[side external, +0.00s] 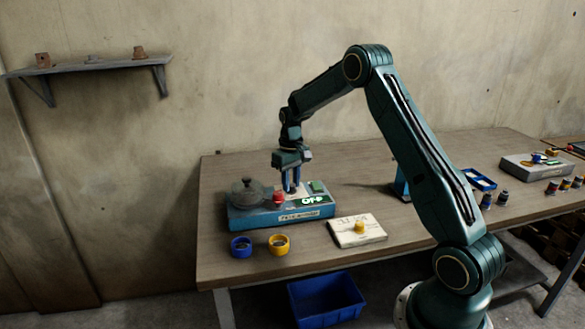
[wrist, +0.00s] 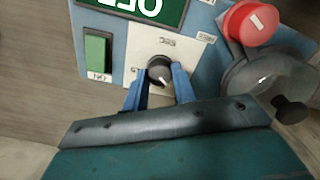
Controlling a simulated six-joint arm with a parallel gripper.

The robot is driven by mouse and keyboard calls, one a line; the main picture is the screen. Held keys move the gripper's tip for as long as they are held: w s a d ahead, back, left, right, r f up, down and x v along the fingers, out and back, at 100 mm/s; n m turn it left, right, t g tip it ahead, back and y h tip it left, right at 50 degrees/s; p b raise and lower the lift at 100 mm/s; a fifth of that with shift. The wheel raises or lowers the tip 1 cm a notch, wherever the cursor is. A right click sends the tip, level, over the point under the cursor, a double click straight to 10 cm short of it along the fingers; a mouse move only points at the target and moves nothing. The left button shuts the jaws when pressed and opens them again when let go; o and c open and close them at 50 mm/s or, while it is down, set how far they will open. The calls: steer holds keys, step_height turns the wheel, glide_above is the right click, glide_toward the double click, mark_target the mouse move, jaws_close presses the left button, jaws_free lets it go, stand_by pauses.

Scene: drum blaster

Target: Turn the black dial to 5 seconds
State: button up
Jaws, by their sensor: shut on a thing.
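The black dial (wrist: 160,69) sits on a pale plate (wrist: 188,50) on the blue machine (side external: 262,221). A white pointer line shows on its face; the plate's markings are too small to read. My gripper (wrist: 160,84) has its two blue fingers shut on the dial, one on each side. In the side external view my gripper (side external: 291,190) points down over the machine, and the dial is hidden there. The machine's display (wrist: 145,8) shows green-and-white lettering, upside down in the wrist view; it looks like "OFF".
A red button (wrist: 250,23), a green switch (wrist: 97,54) and a clear-lidded drum (side external: 247,192) are close around the dial. Blue (side external: 241,246) and yellow (side external: 279,244) cups stand in front.

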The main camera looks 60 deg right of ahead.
mark_target(291, 184)
steer(key=m, duration=0.5)
steer(key=shift+m, duration=0.3)
stand_by(0.4)
steer(key=o, duration=1)
steer(key=shift+r, duration=0.1)
step_height(291, 184, up, 14)
steer(key=shift+f, duration=0.15)
